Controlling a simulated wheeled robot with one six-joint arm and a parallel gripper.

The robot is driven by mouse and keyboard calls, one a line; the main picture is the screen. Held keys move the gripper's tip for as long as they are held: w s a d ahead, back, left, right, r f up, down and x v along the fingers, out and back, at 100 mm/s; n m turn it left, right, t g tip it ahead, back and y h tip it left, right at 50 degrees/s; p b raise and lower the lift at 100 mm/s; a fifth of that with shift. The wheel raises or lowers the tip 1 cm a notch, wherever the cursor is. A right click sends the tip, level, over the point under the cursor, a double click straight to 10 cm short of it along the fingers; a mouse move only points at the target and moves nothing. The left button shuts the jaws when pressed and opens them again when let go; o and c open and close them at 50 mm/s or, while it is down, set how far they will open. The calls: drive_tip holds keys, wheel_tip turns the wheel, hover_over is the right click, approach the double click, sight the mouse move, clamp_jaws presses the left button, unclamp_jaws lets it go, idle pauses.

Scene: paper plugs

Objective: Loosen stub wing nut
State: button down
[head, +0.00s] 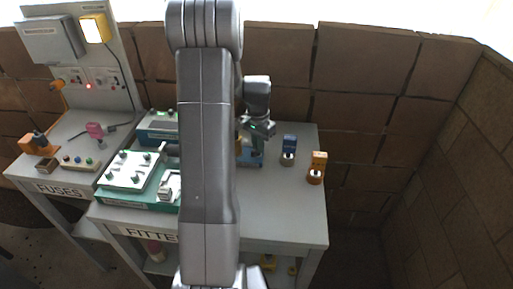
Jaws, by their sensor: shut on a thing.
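My gripper (258,127) is over the back middle of the grey FITTER bench, just right of my large arm link. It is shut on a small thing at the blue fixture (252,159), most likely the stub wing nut. The fingertips and the nut itself are too small and too covered to make out. My arm link hides the left part of this fixture, where a bit of yellow-orange shows.
Right of my gripper stand a blue block on a round base (289,152) and an orange block on a round base (317,168). A green-white panel (131,170) lies left of my arm. The FUSES bench (62,183) is far left. The bench's front right is clear.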

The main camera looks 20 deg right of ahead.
drive_tip(key=n, duration=0.7)
drive_tip(key=shift+n, duration=0.4)
drive_tip(key=n, duration=0.7)
drive_tip(key=shift+n, duration=0.3)
drive_tip(key=c, duration=1.6)
unclamp_jaws()
drive_tip(key=shift+r, duration=0.1)
drive_tip(key=shift+r+p, duration=1.25)
drive_tip(key=shift+r, duration=0.7)
